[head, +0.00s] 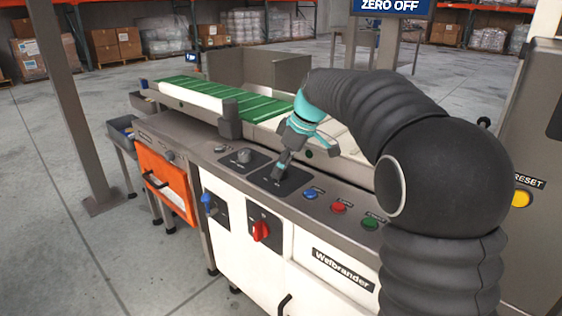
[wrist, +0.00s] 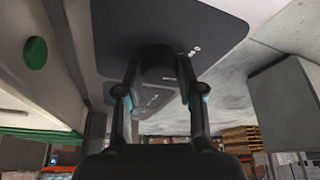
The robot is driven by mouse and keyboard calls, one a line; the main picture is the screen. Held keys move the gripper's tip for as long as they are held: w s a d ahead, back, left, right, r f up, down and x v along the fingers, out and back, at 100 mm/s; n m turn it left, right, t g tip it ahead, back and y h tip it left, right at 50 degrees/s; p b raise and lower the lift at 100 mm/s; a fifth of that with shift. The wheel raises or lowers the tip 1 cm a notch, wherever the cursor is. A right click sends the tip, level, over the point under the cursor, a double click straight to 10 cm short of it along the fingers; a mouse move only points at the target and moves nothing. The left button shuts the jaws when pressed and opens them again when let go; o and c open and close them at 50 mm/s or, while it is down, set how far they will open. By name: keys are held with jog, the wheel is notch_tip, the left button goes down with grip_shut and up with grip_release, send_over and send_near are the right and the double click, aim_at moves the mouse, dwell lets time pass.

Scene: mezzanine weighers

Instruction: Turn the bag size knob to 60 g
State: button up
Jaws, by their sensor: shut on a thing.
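My gripper (head: 279,173) reaches down onto the right of two dark dial plates (head: 296,184) on the machine's top panel. In the wrist view its two fingers (wrist: 158,80) stand on either side of a dark round knob (wrist: 157,60) and are shut on it. In the head view the fingers hide most of this knob. White marks beside it in the wrist view are too small to read, so I cannot tell its setting or confirm its label. A second knob (head: 244,156) stands free on the left dial plate.
Blue (head: 310,195), red (head: 338,208) and green (head: 370,223) buttons sit right of the dial. A blue switch (head: 209,203) and a red switch (head: 261,230) are on the front face. A green conveyor belt (head: 225,97) runs behind. A dark post (head: 230,120) rises behind the left knob.

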jog(key=shift+w+n+g+p, duration=0.15)
jog(key=shift+n+g+p, duration=0.8)
jog(key=shift+n, duration=1.35)
jog(key=o, duration=1.1)
jog(key=shift+o, duration=0.2)
jog(key=shift+d, duration=0.1)
jog(key=v, duration=1.2)
jog(key=shift+d, duration=0.1)
